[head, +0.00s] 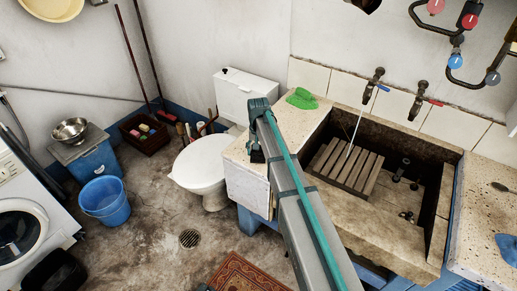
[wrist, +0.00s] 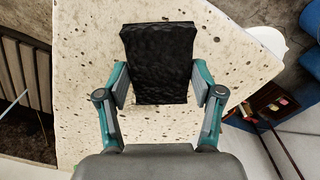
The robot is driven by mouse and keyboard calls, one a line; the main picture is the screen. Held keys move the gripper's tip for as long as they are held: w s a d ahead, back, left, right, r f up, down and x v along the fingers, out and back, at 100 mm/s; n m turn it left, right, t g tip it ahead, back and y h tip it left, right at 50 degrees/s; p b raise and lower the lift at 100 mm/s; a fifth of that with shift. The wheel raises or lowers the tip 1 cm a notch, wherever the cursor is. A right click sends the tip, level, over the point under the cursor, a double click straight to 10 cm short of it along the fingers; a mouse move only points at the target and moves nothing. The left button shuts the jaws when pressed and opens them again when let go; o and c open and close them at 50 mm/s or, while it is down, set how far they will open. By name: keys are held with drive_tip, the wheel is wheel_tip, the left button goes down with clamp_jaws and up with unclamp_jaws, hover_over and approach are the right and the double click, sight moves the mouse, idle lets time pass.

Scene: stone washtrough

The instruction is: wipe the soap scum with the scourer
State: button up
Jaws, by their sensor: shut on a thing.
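My gripper (wrist: 160,92) is shut on a black, rough-faced scourer (wrist: 160,60), with a finger on each side of it. In the head view my gripper (head: 256,143) is over the speckled stone counter (head: 238,152) left of the basin, and part of the dark scourer (head: 257,156) shows below it. I cannot tell whether the scourer touches the stone. I cannot make out soap scum for certain in either view; the scourer and my arm hide part of the counter. The right-hand counter (head: 487,215) carries a small brownish patch or object (head: 500,187).
A green cloth-like thing (head: 301,99) lies at the back of the left counter. Right of it is the sunken basin (head: 425,165) with a wooden slatted rack (head: 345,165) under a running tap (head: 373,85). A toilet (head: 203,168) stands to the left.

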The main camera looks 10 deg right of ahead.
sight(258, 152)
drive_tip(key=shift+w+d+f, duration=0.1)
drive_tip(key=shift+w+f, duration=0.05)
drive_tip(key=shift+f, duration=0.5)
drive_tip(key=shift+w+d, duration=0.25)
drive_tip(key=shift+w, duration=0.1)
drive_tip(key=shift+c, duration=0.4)
drive_tip(key=shift+w+d+r, duration=0.1)
drive_tip(key=shift+w+d, duration=1.3)
drive_tip(key=shift+w, duration=0.2)
drive_tip(key=shift+w+d, duration=1.4)
drive_tip(key=shift+w, duration=0.15)
drive_tip(key=shift+w+d, duration=0.75)
drive_tip(key=shift+w, duration=0.05)
drive_tip(key=shift+w+d+f+b, duration=0.1)
drive_tip(key=shift+d+f+b, duration=0.1)
drive_tip(key=shift+b, duration=0.3)
drive_tip(key=shift+s+a+r+p, duration=0.1)
drive_tip(key=shift+s+a+p, duration=0.15)
drive_tip(key=shift+s+a, duration=1.9)
drive_tip(key=shift+s+a+p, duration=0.2)
drive_tip(key=shift+s+a, duration=1.6)
drive_tip(key=shift+s, duration=0.55)
drive_tip(key=shift+s+a+r, duration=0.15)
drive_tip(key=shift+s+a, duration=0.05)
drive_tip(key=shift+w+r+p, duration=0.15)
drive_tip(key=shift+r+p, duration=1.85)
drive_tip(key=shift+r, duration=1.95)
